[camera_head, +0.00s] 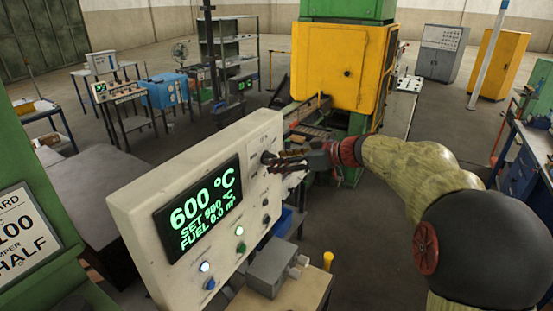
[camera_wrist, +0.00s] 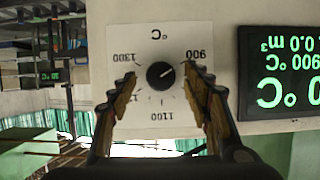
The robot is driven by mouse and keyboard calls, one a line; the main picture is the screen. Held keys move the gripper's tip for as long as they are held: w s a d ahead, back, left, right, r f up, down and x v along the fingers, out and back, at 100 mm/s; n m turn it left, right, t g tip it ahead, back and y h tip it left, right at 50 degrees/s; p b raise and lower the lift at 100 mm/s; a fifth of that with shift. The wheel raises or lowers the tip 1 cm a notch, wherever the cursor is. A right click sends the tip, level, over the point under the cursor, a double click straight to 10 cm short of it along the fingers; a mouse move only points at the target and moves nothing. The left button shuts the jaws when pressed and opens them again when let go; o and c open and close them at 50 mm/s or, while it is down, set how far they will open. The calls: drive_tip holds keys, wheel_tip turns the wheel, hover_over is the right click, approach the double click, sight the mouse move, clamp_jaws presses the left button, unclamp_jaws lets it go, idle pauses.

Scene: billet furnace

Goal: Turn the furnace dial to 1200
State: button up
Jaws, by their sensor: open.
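The furnace dial (camera_wrist: 160,75) is a round black knob on a white scale plate (camera_wrist: 125,38); the wrist view shows it upside down. Its pale pointer mark aims at the 900 label; 1100 and 1300 are also readable. In the head view the dial (camera_head: 267,157) is at the panel's upper right, partly hidden by my gripper (camera_head: 285,160). My gripper is open, its fingers on either side of the knob with visible gaps. The display (camera_head: 199,208) reads 600 °C, SET 900 °C and FUEL 0.0 m.
A grey box (camera_head: 270,272) stands on a bench just below the panel. A yellow and green machine (camera_head: 335,62) is behind my gripper. Open floor lies right of the panel.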

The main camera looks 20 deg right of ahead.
drive_tip(key=shift+x, duration=0.8)
drive_tip(key=c, duration=0.3)
drive_tip(key=c, duration=0.7)
drive_tip(key=shift+c, duration=0.6)
